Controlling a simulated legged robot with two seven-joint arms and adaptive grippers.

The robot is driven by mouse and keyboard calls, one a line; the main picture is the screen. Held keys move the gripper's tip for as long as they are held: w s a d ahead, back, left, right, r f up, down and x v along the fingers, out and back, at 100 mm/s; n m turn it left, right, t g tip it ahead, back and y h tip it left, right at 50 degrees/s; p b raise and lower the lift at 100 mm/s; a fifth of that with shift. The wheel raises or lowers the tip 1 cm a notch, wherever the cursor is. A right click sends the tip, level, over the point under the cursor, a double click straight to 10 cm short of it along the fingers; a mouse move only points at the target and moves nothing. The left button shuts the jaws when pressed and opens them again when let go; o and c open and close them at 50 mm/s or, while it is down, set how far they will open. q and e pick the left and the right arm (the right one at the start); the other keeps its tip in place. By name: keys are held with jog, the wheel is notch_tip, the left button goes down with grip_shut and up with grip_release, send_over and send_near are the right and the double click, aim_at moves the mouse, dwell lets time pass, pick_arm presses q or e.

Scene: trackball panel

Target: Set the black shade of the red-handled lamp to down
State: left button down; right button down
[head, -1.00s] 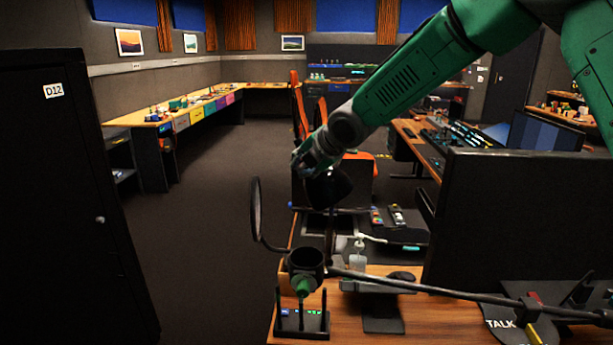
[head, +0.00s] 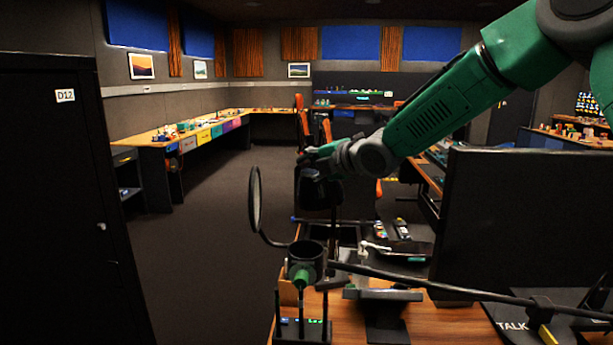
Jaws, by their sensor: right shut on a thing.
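My right gripper (head: 310,168) comes in from the upper right on its green arm. It is shut at the black lamp shade (head: 322,192), which hangs directly below and against the fingers, above the back of the desk. The fingers are small and dark here, so the exact grip is hard to see. The shade's opening and exact tilt are hard to make out against the dark background. A red handle cannot be made out on the lamp. My left gripper is not in view.
A round pop filter (head: 255,213) and a microphone boom (head: 440,286) stand in front of the lamp. A large black monitor (head: 520,220) blocks the right. A black cabinet (head: 60,200) stands at left. The floor (head: 200,240) between is clear.

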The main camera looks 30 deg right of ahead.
dwell(0.4)
jog(key=c, duration=1.6)
grip_release()
jog(key=shift+o, duration=0.3)
jog(key=shift+s, duration=0.1)
jog(key=v, duration=1.2)
jog(key=shift+f, duration=0.2)
